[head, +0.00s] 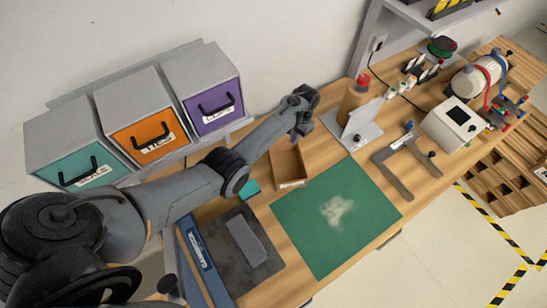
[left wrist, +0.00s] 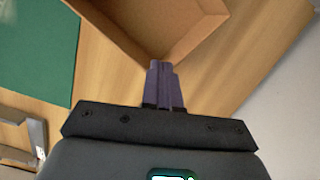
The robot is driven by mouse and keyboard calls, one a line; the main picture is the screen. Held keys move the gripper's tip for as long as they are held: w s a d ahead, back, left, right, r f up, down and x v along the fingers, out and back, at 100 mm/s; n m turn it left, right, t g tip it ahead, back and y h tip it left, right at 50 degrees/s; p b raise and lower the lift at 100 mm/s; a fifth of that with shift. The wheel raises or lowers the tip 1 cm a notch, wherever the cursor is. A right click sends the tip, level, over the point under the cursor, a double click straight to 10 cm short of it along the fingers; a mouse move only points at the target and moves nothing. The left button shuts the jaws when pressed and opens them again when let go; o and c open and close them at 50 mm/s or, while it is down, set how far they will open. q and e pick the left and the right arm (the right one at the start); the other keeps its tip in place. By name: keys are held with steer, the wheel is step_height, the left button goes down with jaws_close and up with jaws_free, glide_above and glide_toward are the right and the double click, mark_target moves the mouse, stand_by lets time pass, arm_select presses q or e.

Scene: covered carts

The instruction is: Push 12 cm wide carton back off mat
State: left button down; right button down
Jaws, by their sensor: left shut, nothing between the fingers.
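The carton is an open brown box (head: 292,184) at the back left edge of the green mat (head: 300,240) in the head view. Its near right corner is at the mat's edge; I cannot tell if it overlaps. The carton (left wrist: 200,33) fills the top middle of the left wrist view, with the mat (left wrist: 35,50) at left. My left gripper (head: 296,135) is shut and empty at the carton's back side. Its purple fingertips (left wrist: 163,66) meet the carton's wall in the picture; contact is unclear. My right gripper is not in view.
Teal, orange (head: 145,136) and purple drawers stand along the wall at left. A brown cylinder with a red top (head: 354,98) stands behind the mat. A grey metal frame (head: 402,160) lies to its right. A dark plate (head: 235,245) lies left of the mat.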

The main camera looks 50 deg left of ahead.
arm_select(q)
steer(key=s+p, duration=0.3)
steer(key=s, duration=0.1)
steer(key=s+f+p, duration=0.1)
steer(key=s+p, duration=0.5)
steer(key=s, duration=0.1)
steer(key=shift+s+d+f, duration=0.15)
steer(key=shift+s+f, duration=0.15)
steer(key=shift+f, duration=0.1)
